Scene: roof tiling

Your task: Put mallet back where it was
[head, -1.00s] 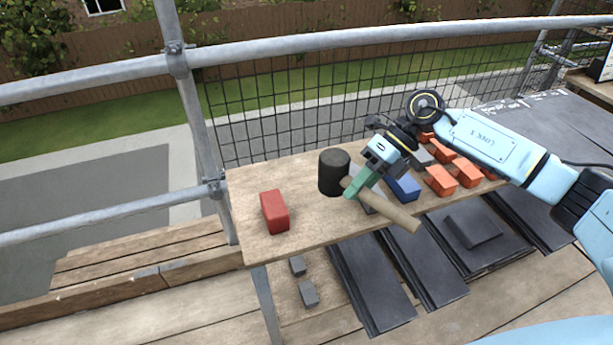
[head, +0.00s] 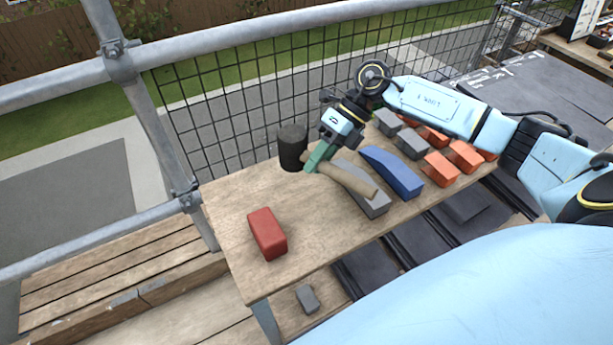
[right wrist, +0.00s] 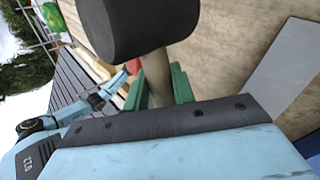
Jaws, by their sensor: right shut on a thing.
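The mallet has a black head (head: 292,147) and a light wooden handle (head: 352,180). My right gripper (head: 313,160) is shut on the handle close to the head. The head is at the far edge of the wooden bench (head: 225,205), and the handle slants toward the front right above a grey block. I cannot tell whether the mallet touches the bench. In the right wrist view the black head (right wrist: 140,22) fills the top, with the handle (right wrist: 155,78) between the green fingers (right wrist: 158,88).
A red block (head: 267,234) lies at the bench's left. A grey block (head: 368,203), a blue block (head: 392,172) and several orange blocks (head: 440,168) lie to the right. Dark slates lie below. A rail (head: 250,47) and mesh stand behind. Bench around the red block is bare.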

